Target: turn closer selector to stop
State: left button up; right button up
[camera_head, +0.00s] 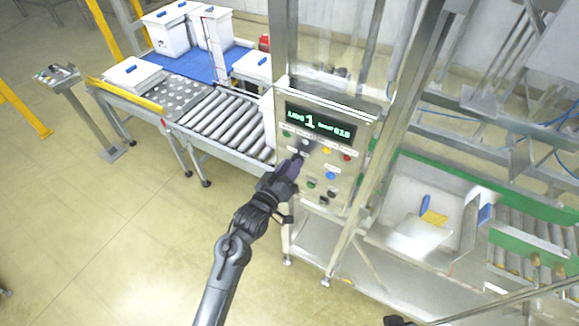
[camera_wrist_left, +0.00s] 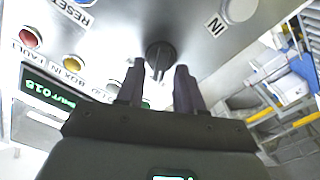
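The control panel (camera_head: 322,150) has a lit green display and several coloured buttons. In the left wrist view a black selector knob (camera_wrist_left: 160,53) with a raised handle sits on the panel, straight ahead of my left gripper (camera_wrist_left: 160,70). The two fingers are apart, one on each side of the handle in the picture; I cannot tell whether they touch it. In the head view my left gripper (camera_head: 297,162) is at the panel's left part and hides the knob. A dark part at the bottom edge may be my right gripper (camera_head: 398,321); its fingers cannot be made out.
A roller conveyor (camera_head: 222,115) with white boxes on a blue belt (camera_head: 190,65) lies behind left. A steel frame post (camera_head: 372,165) stands right of the panel. A tray area with a green-edged conveyor (camera_head: 480,185) is at the right.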

dwell(0.3)
pick_arm(q)
jog(key=b+v, duration=0.2)
jog(key=v, duration=0.9)
jog(key=shift+f, duration=0.15)
jog(key=s+a+f+g+y+p, duration=0.2)
jog(key=s+a+f, duration=0.15)
jog(key=s, duration=0.35)
jog(key=s+a+f+g+y+p, duration=0.2)
jog(key=s+a+f, duration=0.1)
jog(key=s+f, duration=0.25)
jog(key=s+a+m+g+y, duration=0.1)
jog(key=s+a+g, duration=0.3)
jog(key=s, duration=0.4)
jog(key=s+a+m+g+y+p, duration=0.1)
jog(key=s+a+g+y, duration=0.2)
jog(key=s, duration=0.5)
jog(key=shift+a+r+g, duration=0.5)
jog(key=shift+a, duration=0.6)
